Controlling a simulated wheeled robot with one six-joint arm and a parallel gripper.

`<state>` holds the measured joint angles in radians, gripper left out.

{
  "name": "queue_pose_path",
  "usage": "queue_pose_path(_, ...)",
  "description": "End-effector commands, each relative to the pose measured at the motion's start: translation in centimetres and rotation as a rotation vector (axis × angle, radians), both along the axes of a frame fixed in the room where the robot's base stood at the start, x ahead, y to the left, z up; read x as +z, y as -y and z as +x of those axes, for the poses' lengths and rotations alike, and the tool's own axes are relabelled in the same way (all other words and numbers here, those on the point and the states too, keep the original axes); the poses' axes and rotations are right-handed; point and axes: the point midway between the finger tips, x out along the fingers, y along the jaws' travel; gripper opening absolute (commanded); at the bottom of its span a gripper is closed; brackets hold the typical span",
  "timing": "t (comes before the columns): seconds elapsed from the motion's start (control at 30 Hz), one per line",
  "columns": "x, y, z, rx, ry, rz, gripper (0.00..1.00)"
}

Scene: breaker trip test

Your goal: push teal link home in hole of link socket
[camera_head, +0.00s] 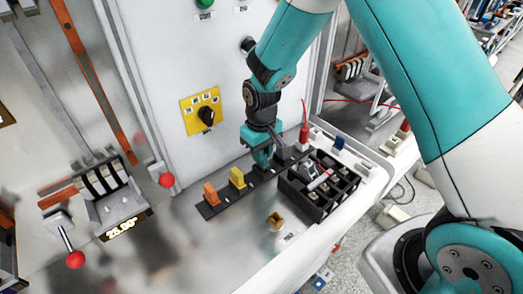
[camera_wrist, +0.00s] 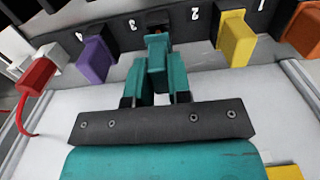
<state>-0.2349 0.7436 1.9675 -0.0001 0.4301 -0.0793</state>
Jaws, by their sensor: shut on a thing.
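The teal link (camera_wrist: 157,62) is in the jaws of my gripper (camera_wrist: 157,90), which is shut on it. The link's far end is at the dark link socket (camera_wrist: 176,25), in line with a hole between the marks 3 and 2. Part of that hole's dark opening shows just beyond the link; I cannot tell how deep the link sits. In the head view my gripper (camera_head: 262,158) points down at the socket strip (camera_head: 222,203), and the link is hardly distinguishable from the teal fingers.
A purple link (camera_wrist: 96,57) and a yellow link (camera_wrist: 235,38) stand on either side, with an orange link (camera_wrist: 302,32) farther right. A red plug (camera_wrist: 37,75) is at the left. A black compartment tray (camera_head: 318,207) stands right of the strip.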

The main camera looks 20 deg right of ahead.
Motion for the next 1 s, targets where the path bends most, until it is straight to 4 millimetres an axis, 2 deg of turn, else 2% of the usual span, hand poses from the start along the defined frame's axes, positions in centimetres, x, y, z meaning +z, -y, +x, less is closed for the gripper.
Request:
queue_pose_path(0.9,-2.4,0.0,0.0,0.000,0.001,0.000,0.00)
queue_pose_path(0.93,-2.2,0.0,0.0,0.000,0.001,0.000,0.25)
queue_pose_path(1.0,-2.2,0.0,0.0,0.000,0.001,0.000,0.41)
